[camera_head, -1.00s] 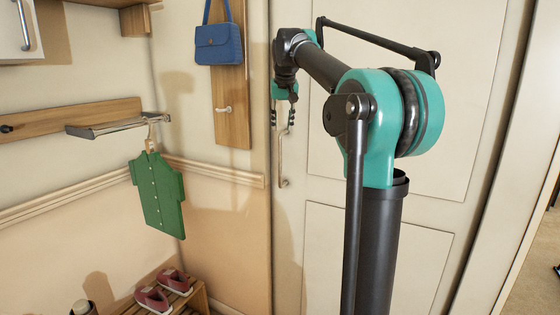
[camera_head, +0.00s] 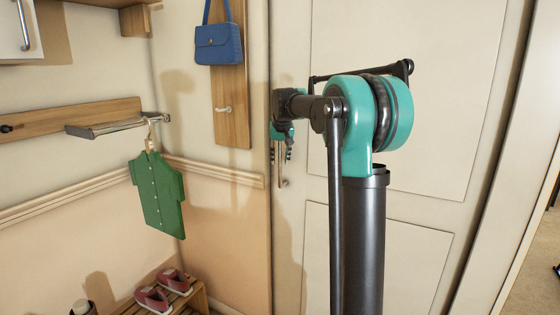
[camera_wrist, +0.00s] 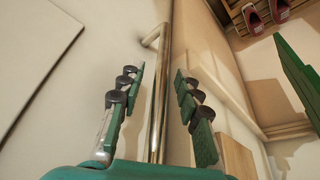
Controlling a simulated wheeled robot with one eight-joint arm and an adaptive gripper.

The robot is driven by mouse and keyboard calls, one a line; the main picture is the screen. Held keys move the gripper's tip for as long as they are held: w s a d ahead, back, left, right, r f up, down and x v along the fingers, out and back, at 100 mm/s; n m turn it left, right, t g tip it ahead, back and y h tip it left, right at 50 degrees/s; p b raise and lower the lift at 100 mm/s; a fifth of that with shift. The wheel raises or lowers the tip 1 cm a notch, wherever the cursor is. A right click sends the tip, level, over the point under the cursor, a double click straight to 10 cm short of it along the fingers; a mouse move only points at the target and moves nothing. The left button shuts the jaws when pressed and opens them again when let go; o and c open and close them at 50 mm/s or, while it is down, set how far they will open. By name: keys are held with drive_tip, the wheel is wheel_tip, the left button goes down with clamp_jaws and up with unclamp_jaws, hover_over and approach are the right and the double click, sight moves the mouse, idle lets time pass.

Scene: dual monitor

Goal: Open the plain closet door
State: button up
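The plain closet door (camera_head: 400,225) is cream with flat panels and stands shut in the head view. Its upright metal bar handle (camera_head: 282,182) is near the door's left edge, its upper part hidden by my gripper (camera_head: 281,155). In the wrist view the handle (camera_wrist: 159,85) runs up the middle between the two fingers of my gripper (camera_wrist: 162,85). The fingers are open, one on each side of the bar, with visible gaps. A door panel also shows in the wrist view (camera_wrist: 35,50).
Left of the door, a blue bag (camera_head: 219,45) hangs on a wooden board (camera_head: 232,120). A green shirt (camera_head: 158,195) hangs from a wall rack (camera_head: 115,127). Pink shoes (camera_head: 165,290) sit on a low wooden rack (camera_head: 194,300). An opening shows at far right.

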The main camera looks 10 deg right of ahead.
drive_tip(key=shift+w+f, duration=0.2)
drive_tip(key=shift+f, duration=0.3)
clamp_jaws()
